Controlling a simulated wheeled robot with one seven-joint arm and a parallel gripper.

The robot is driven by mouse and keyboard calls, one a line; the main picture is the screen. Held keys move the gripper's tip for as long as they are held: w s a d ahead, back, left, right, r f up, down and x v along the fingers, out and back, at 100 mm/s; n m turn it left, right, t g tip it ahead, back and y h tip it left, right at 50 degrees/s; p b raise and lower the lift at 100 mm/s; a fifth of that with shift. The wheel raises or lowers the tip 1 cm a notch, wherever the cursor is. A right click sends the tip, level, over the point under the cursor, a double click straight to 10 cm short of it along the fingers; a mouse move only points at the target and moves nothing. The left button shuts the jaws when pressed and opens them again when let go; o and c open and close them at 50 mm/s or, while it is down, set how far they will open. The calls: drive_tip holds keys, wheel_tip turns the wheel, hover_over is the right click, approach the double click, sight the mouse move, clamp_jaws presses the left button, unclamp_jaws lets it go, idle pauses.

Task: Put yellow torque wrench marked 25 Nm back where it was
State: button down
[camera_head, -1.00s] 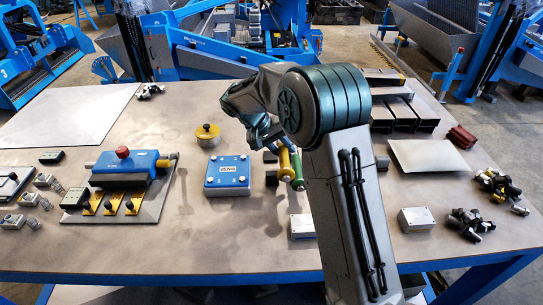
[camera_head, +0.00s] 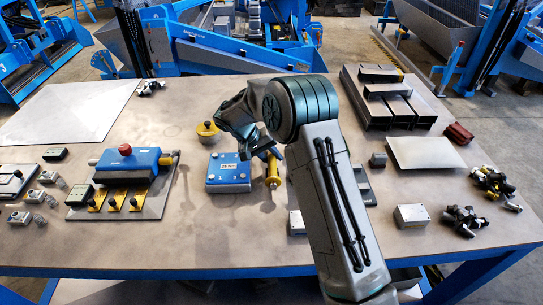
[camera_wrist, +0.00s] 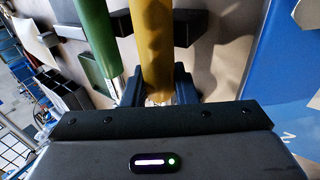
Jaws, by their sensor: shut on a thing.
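The yellow torque wrench (camera_head: 272,174) is upright in the head view, just right of the blue box. My gripper (camera_head: 266,150) is shut on it, holding it near its upper end. In the wrist view the yellow handle (camera_wrist: 155,40) runs between my two fingers (camera_wrist: 157,92). A green-handled wrench (camera_wrist: 93,35) lies beside it on the left in that view. The green wrench is hidden behind my arm in the head view. No 25 Nm marking can be read on the yellow wrench.
Dark blocks (camera_wrist: 188,31) stand near the handles. A blue fixture (camera_head: 128,165) is farther left. A grey box (camera_head: 411,216) and dark channel pieces (camera_head: 412,110) are right.

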drive_tip(key=shift+f, duration=0.1)
drive_tip(key=c, duration=1.2)
unclamp_jaws()
drive_tip(key=shift+o, duration=0.2)
